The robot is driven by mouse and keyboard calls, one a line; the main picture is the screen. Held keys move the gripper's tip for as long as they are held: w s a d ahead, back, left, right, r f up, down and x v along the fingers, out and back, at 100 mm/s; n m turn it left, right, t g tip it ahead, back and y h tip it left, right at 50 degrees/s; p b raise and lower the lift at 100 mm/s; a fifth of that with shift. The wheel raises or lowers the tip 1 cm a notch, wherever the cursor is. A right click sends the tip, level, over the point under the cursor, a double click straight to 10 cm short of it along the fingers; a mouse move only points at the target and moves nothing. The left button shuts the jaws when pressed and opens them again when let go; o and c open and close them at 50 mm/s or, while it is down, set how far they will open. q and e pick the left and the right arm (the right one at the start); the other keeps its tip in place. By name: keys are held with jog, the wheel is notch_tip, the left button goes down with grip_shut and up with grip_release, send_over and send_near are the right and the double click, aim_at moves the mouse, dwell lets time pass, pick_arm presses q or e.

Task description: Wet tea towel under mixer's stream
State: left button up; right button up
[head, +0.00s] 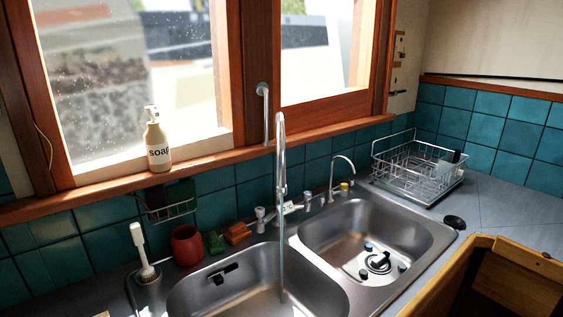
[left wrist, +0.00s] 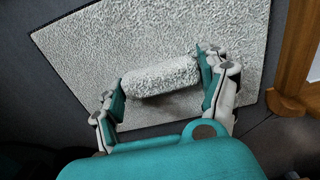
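In the left wrist view, my left gripper (left wrist: 163,88) has its fingers spread wide around a rounded whitish roll of textured cloth (left wrist: 160,78). The finger pads are at or close to the roll's two ends. I cannot tell whether they grip it. A flat sheet (left wrist: 85,50) of the same texture lies behind the roll, and whether the two are one towel is unclear. In the head view, the mixer tap (head: 281,150) has a tall curved spout, and a thin stream of water (head: 282,255) runs into the left sink basin (head: 225,280). Neither gripper shows in the head view.
The right basin (head: 350,225) holds small dark items. A wire dish rack (head: 418,178) stands at the back right. A brush (head: 140,245), a red cup (head: 186,245) and small items line the back edge. A soap bottle (head: 157,145) stands on the sill. A wooden edge (head: 450,270) borders the front right.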

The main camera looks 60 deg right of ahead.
pick_arm(q)
jog(key=c, duration=1.1)
jog(key=shift+r+p, duration=1.45)
jog(key=shift+r, duration=1.6)
